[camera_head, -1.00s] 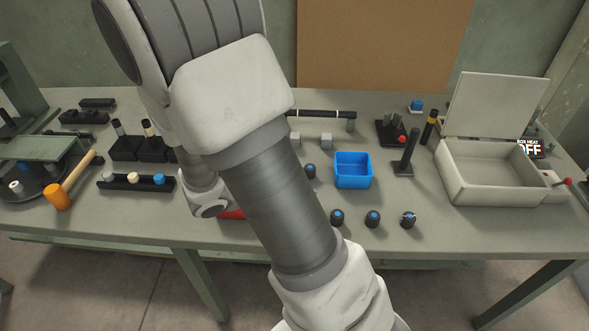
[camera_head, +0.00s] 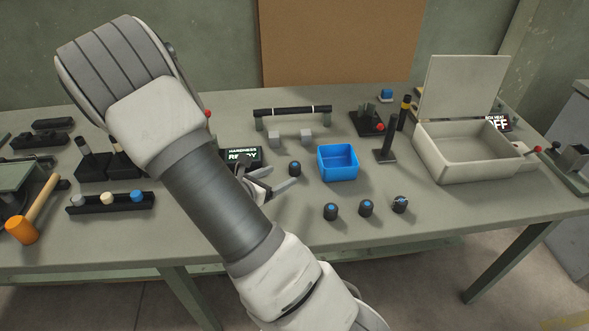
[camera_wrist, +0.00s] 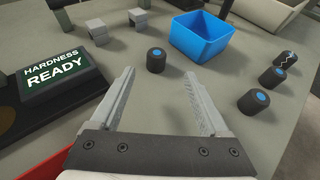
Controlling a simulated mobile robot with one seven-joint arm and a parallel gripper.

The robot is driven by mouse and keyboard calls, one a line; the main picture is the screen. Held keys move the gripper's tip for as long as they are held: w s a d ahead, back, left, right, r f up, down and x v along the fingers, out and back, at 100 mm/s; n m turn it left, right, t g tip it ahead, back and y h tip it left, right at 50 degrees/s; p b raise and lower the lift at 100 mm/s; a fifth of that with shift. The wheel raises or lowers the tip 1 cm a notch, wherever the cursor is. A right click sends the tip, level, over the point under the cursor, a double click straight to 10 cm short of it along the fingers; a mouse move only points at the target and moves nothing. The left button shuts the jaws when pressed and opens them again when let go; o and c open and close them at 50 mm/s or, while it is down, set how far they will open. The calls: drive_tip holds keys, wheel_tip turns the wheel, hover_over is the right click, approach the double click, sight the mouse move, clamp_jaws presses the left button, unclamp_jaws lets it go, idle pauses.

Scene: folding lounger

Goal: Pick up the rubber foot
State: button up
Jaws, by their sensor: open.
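Several small black rubber feet with blue top marks stand on the table. One rubber foot (camera_head: 294,169) stands alone left of the blue bin; in the wrist view this foot (camera_wrist: 156,62) is just beyond the gap between my fingertips. The other rubber feet (camera_head: 330,212) (camera_head: 366,208) (camera_head: 400,205) form a row near the front edge. The rightmost one carries a pale zigzag mark, clearer in the wrist view (camera_wrist: 285,60). My gripper (camera_wrist: 160,72) is open and empty; it also shows in the head view (camera_head: 284,176), beside the lone foot.
A blue bin (camera_head: 338,176) stands close to the right of the lone foot. Two grey blocks (camera_head: 277,139) (camera_head: 307,134) are behind it. A "HARDNESS READY" display (camera_wrist: 54,77) is at left. An open white box (camera_head: 436,164) stands farther right.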

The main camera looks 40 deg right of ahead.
sight(292, 168)
drive_tip(key=x, duration=0.9)
drive_tip(key=shift+w+r, duration=0.1)
drive_tip(key=shift+w, duration=0.25)
drive_tip(key=shift+a, duration=0.1)
clamp_jaws()
drive_tip(key=shift+r, duration=0.1)
